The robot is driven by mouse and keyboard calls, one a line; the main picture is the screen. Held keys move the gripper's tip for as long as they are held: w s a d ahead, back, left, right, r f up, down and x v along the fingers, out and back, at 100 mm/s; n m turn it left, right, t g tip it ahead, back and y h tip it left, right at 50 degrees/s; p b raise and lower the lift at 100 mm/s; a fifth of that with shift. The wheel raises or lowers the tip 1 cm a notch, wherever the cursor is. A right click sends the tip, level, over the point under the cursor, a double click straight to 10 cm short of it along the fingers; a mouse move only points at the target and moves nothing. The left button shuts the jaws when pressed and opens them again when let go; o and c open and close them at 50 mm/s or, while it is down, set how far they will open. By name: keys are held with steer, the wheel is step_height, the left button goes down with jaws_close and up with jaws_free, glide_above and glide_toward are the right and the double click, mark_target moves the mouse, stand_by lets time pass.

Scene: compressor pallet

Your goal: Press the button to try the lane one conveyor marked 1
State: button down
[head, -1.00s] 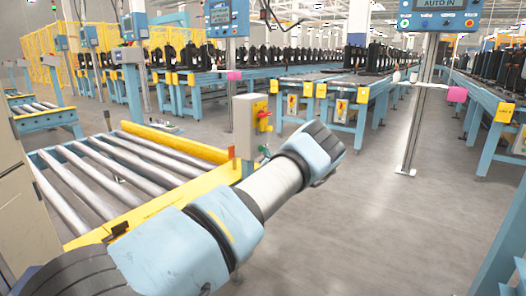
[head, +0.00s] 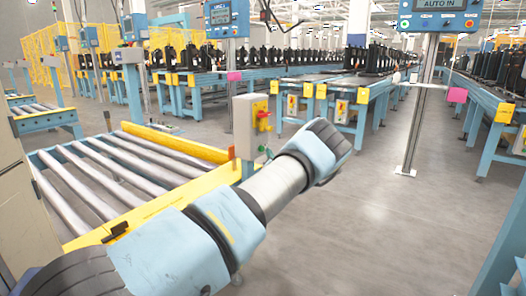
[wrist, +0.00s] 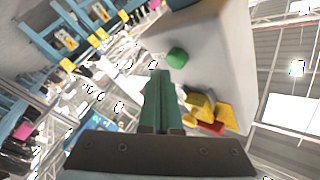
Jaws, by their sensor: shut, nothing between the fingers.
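A grey control box (head: 243,126) stands at the end of the roller conveyor (head: 110,175), and its pale face also fills the upper middle of the wrist view (wrist: 215,65). A round green button (wrist: 177,57) sits on that face, with a yellow and red switch (wrist: 208,112) beside it. In the head view the green button (head: 262,149) is small and low on the box. My gripper (wrist: 160,75) is shut and empty, its tips close below the green button in the wrist view; contact cannot be told. In the head view my arm hides the gripper. I cannot read a marking 1.
A yellow rail (head: 175,142) runs along the conveyor's far side. A post with a blue "AUTO IN" panel (head: 439,18) stands at the right. Blue conveyor lines (head: 340,88) carrying dark compressors lie behind. The grey floor (head: 350,225) at the right is open.

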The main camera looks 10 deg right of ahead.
steer(key=shift+s+d+b, duration=0.35)
steer(key=shift+s+d, duration=1.35)
steer(key=shift+s, duration=0.15)
